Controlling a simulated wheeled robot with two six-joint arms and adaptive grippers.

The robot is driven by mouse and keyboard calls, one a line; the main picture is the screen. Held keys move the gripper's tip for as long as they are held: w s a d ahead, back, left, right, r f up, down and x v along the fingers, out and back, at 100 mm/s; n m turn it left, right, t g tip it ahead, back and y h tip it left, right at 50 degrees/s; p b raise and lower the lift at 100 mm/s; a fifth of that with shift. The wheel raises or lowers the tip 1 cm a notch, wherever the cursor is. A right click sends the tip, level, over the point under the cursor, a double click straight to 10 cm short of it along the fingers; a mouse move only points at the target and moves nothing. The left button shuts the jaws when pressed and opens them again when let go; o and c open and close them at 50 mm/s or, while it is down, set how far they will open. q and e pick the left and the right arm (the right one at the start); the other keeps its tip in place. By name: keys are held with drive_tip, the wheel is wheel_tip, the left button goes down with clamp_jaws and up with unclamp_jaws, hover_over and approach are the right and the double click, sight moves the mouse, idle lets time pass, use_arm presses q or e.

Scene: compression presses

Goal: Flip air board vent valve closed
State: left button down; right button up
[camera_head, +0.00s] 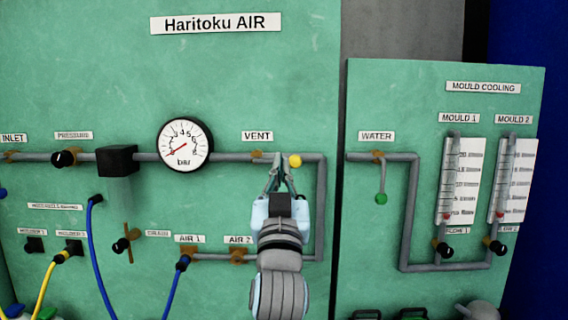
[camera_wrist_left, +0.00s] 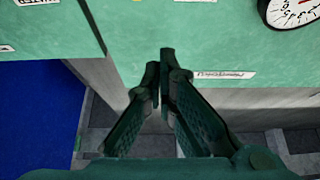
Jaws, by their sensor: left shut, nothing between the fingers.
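The vent valve (camera_head: 257,156) sits on the pipe under the VENT label of the green air board. Its yellow knob (camera_head: 295,160) is to the right, level with the pipe, so the handle appears to lie along the pipe. My left gripper (camera_head: 281,160) reaches up from below, its tips just left of the yellow knob and overlapping the handle. I cannot tell whether they touch it. In the left wrist view the fingers (camera_wrist_left: 161,75) are close together with nothing held. My right gripper is not in view.
The pressure gauge (camera_head: 185,146) is left of the valve, its red needle pointing lower left. The water valve, with a green knob (camera_head: 381,198) hanging down, is on the separate board at right. A blue hose (camera_head: 94,250) hangs left of my arm.

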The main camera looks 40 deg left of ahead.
use_arm(q)
drive_tip(key=shift+w+f, duration=0.1)
drive_tip(key=p+x, duration=0.3)
drive_tip(key=x, duration=0.7)
drive_tip(key=f, duration=0.4)
drive_tip(key=shift+w+a, duration=0.3)
drive_tip(key=shift+w, duration=0.05)
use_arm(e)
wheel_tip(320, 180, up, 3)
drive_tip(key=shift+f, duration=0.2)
use_arm(q)
drive_tip(key=shift+d, duration=0.1)
drive_tip(key=shift+f+m+b, duration=0.15)
drive_tip(key=shift+m+b, duration=0.15)
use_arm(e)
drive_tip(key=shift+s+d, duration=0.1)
